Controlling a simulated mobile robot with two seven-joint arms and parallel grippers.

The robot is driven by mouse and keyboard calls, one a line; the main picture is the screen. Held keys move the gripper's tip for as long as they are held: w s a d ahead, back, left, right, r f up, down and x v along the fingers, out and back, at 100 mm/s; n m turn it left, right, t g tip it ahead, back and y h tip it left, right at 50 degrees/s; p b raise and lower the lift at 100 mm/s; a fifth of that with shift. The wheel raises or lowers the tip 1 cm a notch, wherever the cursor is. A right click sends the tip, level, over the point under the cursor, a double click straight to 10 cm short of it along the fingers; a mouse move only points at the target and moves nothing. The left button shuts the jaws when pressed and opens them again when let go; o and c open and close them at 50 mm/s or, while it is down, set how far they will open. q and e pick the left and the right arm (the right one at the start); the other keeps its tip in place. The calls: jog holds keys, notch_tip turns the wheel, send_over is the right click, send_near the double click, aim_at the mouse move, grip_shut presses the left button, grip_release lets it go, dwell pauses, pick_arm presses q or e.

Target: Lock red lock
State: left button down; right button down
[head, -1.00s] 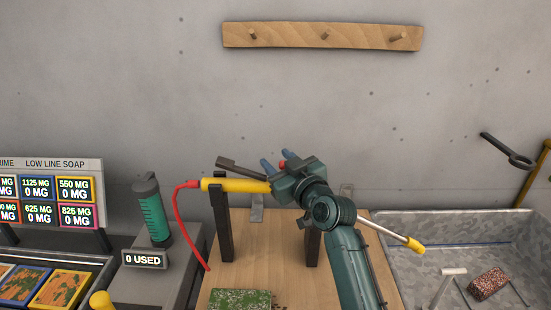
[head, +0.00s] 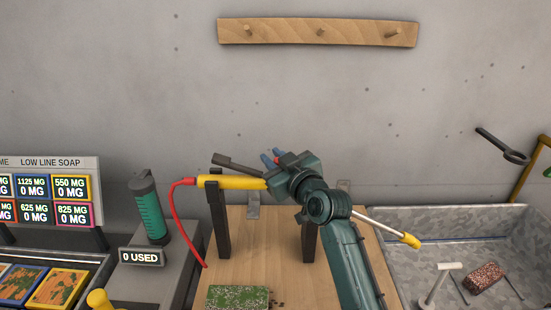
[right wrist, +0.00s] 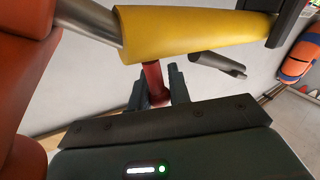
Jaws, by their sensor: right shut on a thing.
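A yellow-sleeved tool (head: 230,182) lies level across two dark uprights, and its yellow sleeve also crosses the top of the right wrist view (right wrist: 190,32). A red post, the red lock (right wrist: 153,78), stands out from the sleeve in the right wrist view. My right gripper (head: 273,158) is at the tool's middle, and its blue-grey fingers (right wrist: 157,94) are shut around the red post. In the head view my gripper hides the lock and the tool's middle. My left gripper is out of view.
The uprights (head: 217,222) stand on a wooden board (head: 265,260). A red hose (head: 180,220) hangs from the tool's left end. The tool's silver rod ends in a yellow tip (head: 411,240) over a grey basin (head: 465,222). A green canister (head: 150,212) stands left.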

jog(key=shift+a+f+n+g+h, duration=0.2)
jog(key=shift+a+n+g+h, duration=0.15)
jog(key=shift+n, duration=0.55)
jog(key=c, duration=1.3)
grip_release()
jog(key=shift+c, duration=0.2)
jog(key=shift+o, duration=0.2)
jog(key=shift+f, duration=0.15)
